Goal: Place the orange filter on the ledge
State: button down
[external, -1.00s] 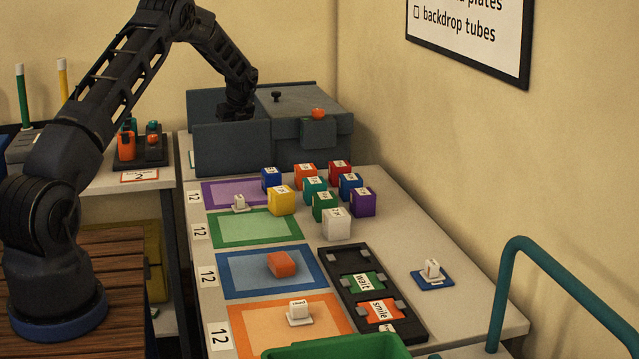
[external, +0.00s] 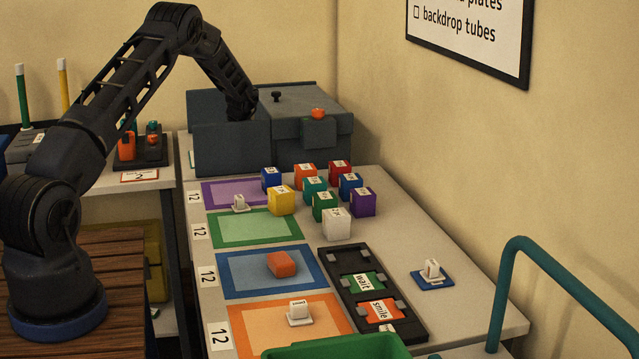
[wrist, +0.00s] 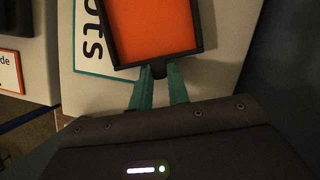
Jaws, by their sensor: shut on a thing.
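The orange filter (wrist: 152,25), an orange panel in a black frame with a small tab, shows in the wrist view. My gripper (wrist: 160,72) is shut on its tab with teal fingers. The filter's top runs out of the picture. Behind it is a pale surface with a teal-edged sign (wrist: 93,45) with large dark letters, partly covered. In the external view, my gripper and the filter are hidden behind the front wall of the dark grey box (external: 232,150). I cannot make out which surface is the ledge.
The box's right part is lidded (external: 300,100), with an orange knob on it. Cubes stand in front, including a yellow cube (external: 281,201) and a white cube (external: 336,224). Coloured mats (external: 230,262) line the table's left. A black tray (external: 345,290) lies beside them.

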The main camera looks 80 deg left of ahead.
jog(key=shift+f, duration=0.35)
dwell(0.3)
jog(key=c, duration=1.3)
grip_release()
jog(key=shift+o, duration=0.2)
jog(key=shift+r, duration=0.15)
